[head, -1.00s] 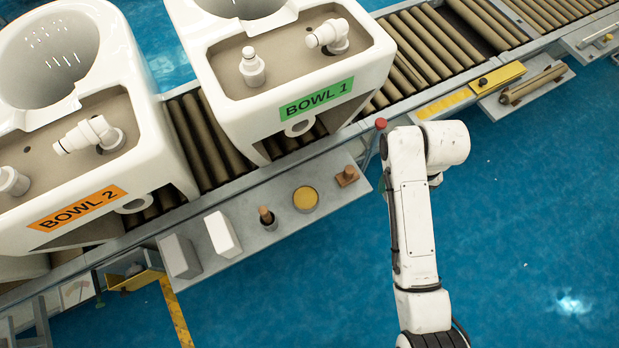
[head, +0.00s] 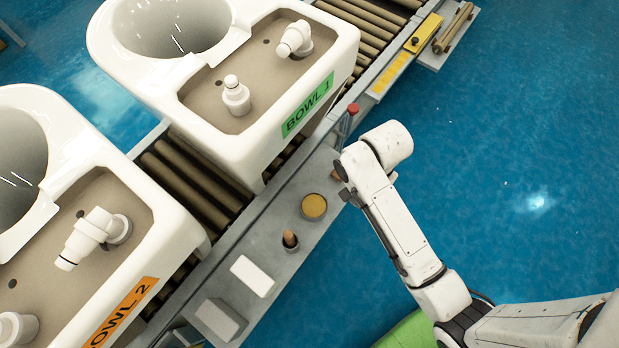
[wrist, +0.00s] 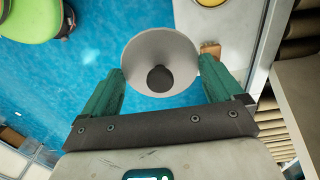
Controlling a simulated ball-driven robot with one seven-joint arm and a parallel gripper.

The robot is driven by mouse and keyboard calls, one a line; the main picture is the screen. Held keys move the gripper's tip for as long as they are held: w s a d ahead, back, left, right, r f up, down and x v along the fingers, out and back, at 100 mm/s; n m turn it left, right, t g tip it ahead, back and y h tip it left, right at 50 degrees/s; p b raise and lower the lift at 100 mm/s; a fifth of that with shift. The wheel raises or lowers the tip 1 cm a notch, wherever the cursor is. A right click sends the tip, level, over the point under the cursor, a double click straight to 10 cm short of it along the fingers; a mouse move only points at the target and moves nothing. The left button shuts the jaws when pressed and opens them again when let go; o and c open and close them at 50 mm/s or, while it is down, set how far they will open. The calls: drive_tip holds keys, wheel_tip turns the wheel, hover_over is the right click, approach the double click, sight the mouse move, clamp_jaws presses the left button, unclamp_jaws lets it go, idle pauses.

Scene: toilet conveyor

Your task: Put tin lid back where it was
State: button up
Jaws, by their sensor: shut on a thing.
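The tin lid (wrist: 160,48) is a round grey disc with a dark knob in the wrist view. My gripper (wrist: 160,77) is shut on it, with green fingers at its left and right edges. The lid is hidden behind my arm in the head view. An open round tin with yellow contents (head: 314,207) stands on the grey side shelf (head: 285,262). Its yellow edge just shows at the top of the wrist view (wrist: 210,2). In the wrist view the lid appears against the blue floor, partly overlapping the shelf edge.
A brown block (wrist: 210,48) lies near the tin. A brown-handled item (head: 290,240), a white block (head: 252,276) and a grey block (head: 220,320) share the shelf. The conveyor carries Bowl 1 (head: 245,150) and Bowl 2 (head: 150,230). A red button (head: 353,108) stands beside the conveyor.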

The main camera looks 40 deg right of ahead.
drive_tip(key=w+a+f, duration=0.4)
drive_tip(key=w+a, duration=0.1)
drive_tip(key=a, duration=0.1)
drive_tip(key=b, duration=0.2)
hover_over(314, 206)
drive_tip(key=f, duration=0.4)
drive_tip(key=shift+s+d+f, duration=0.2)
drive_tip(key=shift+s+d, duration=0.05)
drive_tip(key=shift+d, duration=0.05)
drive_tip(key=shift+w+a+f, duration=0.25)
drive_tip(key=shift+a+f, duration=0.05)
drive_tip(key=shift+f, duration=0.15)
drive_tip(key=shift+f+b, duration=0.5)
drive_tip(key=shift+f, duration=1)
drive_tip(key=shift+f, duration=0.1)
drive_tip(key=shift+f, duration=0.25)
drive_tip(key=o, duration=0.7)
drive_tip(key=shift+r, duration=0.1)
drive_tip(key=shift+r, duration=0.1)
